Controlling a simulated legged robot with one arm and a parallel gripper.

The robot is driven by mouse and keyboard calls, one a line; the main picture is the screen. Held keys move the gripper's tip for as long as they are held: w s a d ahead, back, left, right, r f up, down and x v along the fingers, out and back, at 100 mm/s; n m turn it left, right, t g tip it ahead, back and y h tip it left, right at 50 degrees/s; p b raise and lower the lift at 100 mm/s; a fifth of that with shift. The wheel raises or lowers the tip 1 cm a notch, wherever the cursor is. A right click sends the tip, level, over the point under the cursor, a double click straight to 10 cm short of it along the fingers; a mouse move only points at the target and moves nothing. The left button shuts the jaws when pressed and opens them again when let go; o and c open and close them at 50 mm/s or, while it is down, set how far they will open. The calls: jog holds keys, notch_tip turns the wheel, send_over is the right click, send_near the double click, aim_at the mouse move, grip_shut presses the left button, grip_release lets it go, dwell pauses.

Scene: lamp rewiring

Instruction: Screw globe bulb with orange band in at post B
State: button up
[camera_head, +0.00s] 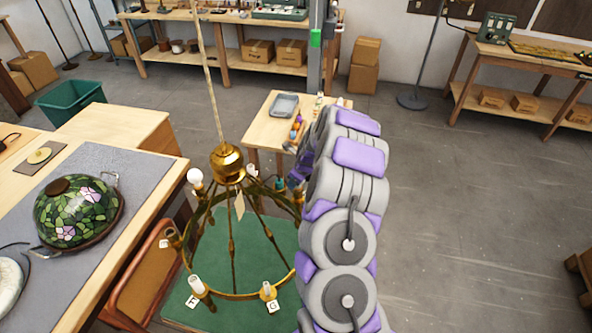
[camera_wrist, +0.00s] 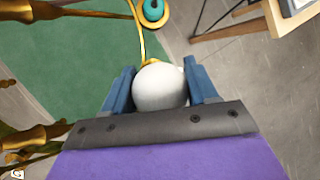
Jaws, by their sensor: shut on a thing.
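In the wrist view my gripper (camera_wrist: 160,85) has its blue fingers shut on a white globe bulb (camera_wrist: 160,88). Brass shows just beyond the bulb; I cannot tell whether they touch, or whether an orange band is there. In the head view the brass chandelier (camera_head: 228,238) hangs on a rope, with sockets around its ring. Tags F (camera_head: 191,302) and G (camera_head: 272,306) are readable at the front posts; I cannot make out a B tag. My arm hides the gripper and held bulb in the head view. A white bulb (camera_head: 195,176) sits at the ring's left.
A teal-topped piece (camera_head: 280,184) is at the ring's far right, also in the wrist view (camera_wrist: 153,10). A small table (camera_head: 262,132) behind holds a grey tray (camera_head: 285,105) and several small items. A stained-glass shade (camera_head: 78,212) lies on the left bench. Open floor lies right.

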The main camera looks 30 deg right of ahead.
jog(key=shift+d+r+m+p, duration=0.1)
jog(key=shift+r+m+p, duration=0.15)
jog(key=shift+p, duration=0.6)
jog(key=shift+f, duration=0.2)
jog(key=m+p, duration=0.1)
jog(key=p, duration=0.1)
jog(key=shift+r+h+p, duration=0.3)
jog(key=shift+p, duration=0.05)
jog(key=m+h+p, duration=0.1)
jog(key=m+p, duration=0.1)
jog(key=p, duration=0.5)
jog(key=shift+d, duration=0.1)
jog(key=shift+w+d+f, duration=0.15)
jog(key=shift+f, duration=0.1)
jog(key=shift+r+m+b, duration=0.1)
jog(key=shift+m+b, duration=0.2)
jog(key=shift+m, duration=0.15)
jog(key=shift+h, duration=0.3)
